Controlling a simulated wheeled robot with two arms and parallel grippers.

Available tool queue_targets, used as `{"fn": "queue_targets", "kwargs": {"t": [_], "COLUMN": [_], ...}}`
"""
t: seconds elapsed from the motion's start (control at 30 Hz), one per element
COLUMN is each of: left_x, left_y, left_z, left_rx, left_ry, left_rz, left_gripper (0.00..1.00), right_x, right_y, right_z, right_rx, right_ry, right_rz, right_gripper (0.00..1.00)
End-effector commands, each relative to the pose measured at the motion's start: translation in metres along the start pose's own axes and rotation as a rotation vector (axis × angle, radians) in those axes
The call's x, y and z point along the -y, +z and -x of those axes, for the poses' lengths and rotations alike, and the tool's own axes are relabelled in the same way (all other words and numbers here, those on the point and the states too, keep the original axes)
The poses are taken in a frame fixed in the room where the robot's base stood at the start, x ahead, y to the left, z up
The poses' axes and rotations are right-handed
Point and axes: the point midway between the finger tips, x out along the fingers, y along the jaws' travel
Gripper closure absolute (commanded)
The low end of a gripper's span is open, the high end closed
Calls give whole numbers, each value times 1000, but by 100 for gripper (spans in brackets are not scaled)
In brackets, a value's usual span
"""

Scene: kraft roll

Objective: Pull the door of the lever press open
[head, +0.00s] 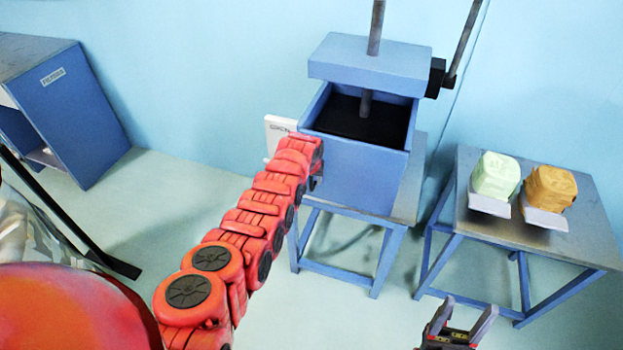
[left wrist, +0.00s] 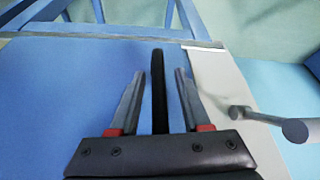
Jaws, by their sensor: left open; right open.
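The blue lever press (head: 370,62) stands on a blue-legged table, with its box open at the top. Its front door (head: 362,178) looks flush with the box. In the left wrist view the blue door face (left wrist: 60,100) fills much of the picture, and a black bar handle (left wrist: 158,105) runs between the two fingers of my left gripper (left wrist: 158,72). The fingers are apart, with gaps on both sides of the handle. In the head view my red left arm hides most of that gripper (head: 316,183) at the door's left side. My right gripper (head: 460,322) is open and empty at the bottom.
A side table (head: 540,235) at right bears a pale green block (head: 495,175) and a brown block (head: 550,187). A blue cabinet (head: 85,125) stands at far left. A grey rod (left wrist: 262,116) shows right of my left gripper. Floor before the press is clear.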

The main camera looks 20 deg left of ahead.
Motion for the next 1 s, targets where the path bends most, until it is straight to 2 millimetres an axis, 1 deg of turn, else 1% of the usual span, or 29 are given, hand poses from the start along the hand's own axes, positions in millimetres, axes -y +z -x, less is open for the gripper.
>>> {"fn": "queue_targets", "kwargs": {"t": [0.27,0.3,0.47,0.5,0.53,1.0], "left_x": [0,0,0,0,0,0], "left_y": [0,0,0,0,0,0], "left_z": [0,0,0,0,0,0], "left_rx": [-1,-1,-1,-1,-1,-2], "left_ry": [1,0,0,0,1,0], "left_rz": [0,0,0,0,0,0], "left_gripper": [53,60,89,96,100,100], "right_x": [0,0,0,0,0,0], "right_y": [0,0,0,0,0,0], "right_z": [0,0,0,0,0,0], "right_rx": [0,0,0,0,0,0], "right_ry": [0,0,0,0,0,0], "right_rz": [0,0,0,0,0,0], "right_gripper": [36,36,36,36,36,36]}}
